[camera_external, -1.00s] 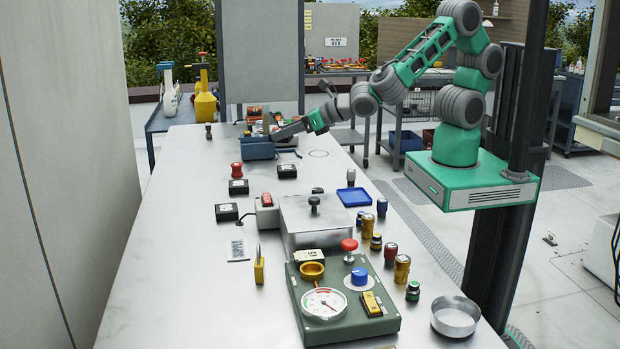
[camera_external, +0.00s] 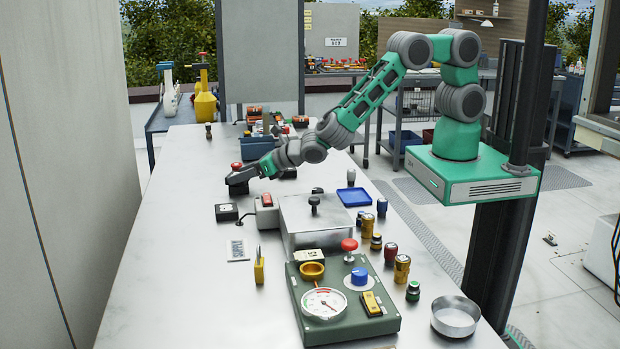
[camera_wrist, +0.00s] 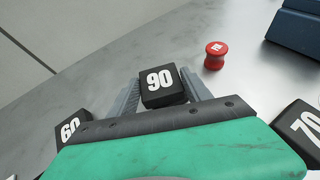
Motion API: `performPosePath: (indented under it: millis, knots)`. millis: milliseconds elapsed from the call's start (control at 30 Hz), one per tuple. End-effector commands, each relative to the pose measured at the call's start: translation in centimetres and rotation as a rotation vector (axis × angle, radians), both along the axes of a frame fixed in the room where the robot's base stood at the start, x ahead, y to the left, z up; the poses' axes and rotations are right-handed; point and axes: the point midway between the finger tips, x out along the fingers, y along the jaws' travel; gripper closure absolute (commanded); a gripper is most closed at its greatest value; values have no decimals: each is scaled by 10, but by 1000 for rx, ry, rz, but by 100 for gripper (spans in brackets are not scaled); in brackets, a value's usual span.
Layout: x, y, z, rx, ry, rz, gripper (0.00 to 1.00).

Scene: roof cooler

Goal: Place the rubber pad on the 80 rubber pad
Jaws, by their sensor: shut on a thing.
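My gripper (camera_external: 237,180) is low over the left part of the bench, beside a red knob-shaped piece (camera_external: 237,166). In the wrist view, my gripper (camera_wrist: 160,95) is shut on a black rubber pad marked 90 (camera_wrist: 162,86), which sits between the two grey fingers.
The red piece (camera_wrist: 215,55) stands close to the right finger. A blue bin (camera_external: 257,149) with loose parts stands farther back. A grey box (camera_external: 312,222) with a knob and a green gauge panel (camera_external: 345,315) are nearer. Bare bench lies toward the left wall.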

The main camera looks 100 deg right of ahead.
Motion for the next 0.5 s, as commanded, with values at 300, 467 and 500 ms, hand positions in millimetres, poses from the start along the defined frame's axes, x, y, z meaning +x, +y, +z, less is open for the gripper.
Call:
performPosePath:
  millis: [300,467,500]
  knots:
    - [-1,0,-3,0,1,0,35]
    - [-1,0,-3,0,1,0,22]
    - [0,0,-3,0,1,0,20]
